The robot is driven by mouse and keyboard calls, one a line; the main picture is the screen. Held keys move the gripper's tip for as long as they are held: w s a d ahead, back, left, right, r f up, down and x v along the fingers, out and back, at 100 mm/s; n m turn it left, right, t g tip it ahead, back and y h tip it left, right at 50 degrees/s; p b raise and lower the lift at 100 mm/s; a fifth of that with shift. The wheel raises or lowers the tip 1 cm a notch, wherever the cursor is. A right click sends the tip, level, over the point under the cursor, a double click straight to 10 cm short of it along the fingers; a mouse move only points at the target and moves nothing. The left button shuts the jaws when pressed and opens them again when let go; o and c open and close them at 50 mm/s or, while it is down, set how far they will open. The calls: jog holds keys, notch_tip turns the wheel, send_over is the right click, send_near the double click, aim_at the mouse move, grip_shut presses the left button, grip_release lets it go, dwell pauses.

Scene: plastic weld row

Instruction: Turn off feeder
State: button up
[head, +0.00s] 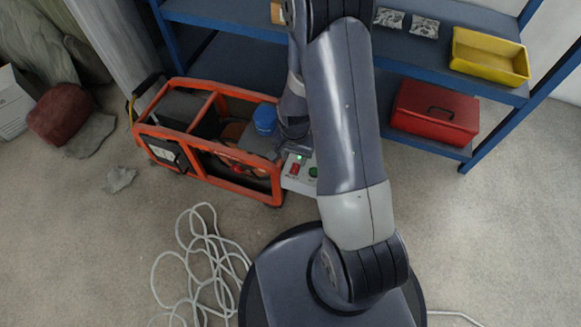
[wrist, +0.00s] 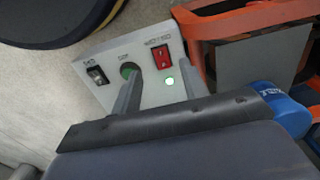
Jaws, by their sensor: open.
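A light grey control box (wrist: 150,88) fills the upper middle of the wrist view; it also shows in the head view (head: 300,180), partly behind my arm. A red rocker switch (wrist: 162,57) sits on its right side with a lit green lamp (wrist: 169,82) beside it. A round green button (wrist: 128,70) is in the middle and a black rocker switch (wrist: 97,75) at the left. The small labels appear upside down and cannot be read surely. My gripper (wrist: 159,76) is open and empty over the panel, its fingers either side of the space between green button and lamp. Contact cannot be told.
An orange-framed machine (head: 208,87) with a blue cap (head: 265,118) stands beside the box. A blue shelf (head: 410,65) holds a yellow bin (head: 490,56) and a red toolbox (head: 434,113). A white cable (head: 200,262) lies coiled on the floor left of my base.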

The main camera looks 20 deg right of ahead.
aim_at(294, 172)
notch_tip(294, 172, down, 6)
jog(key=shift+f+b, duration=0.2)
jog(key=shift+b, duration=0.6)
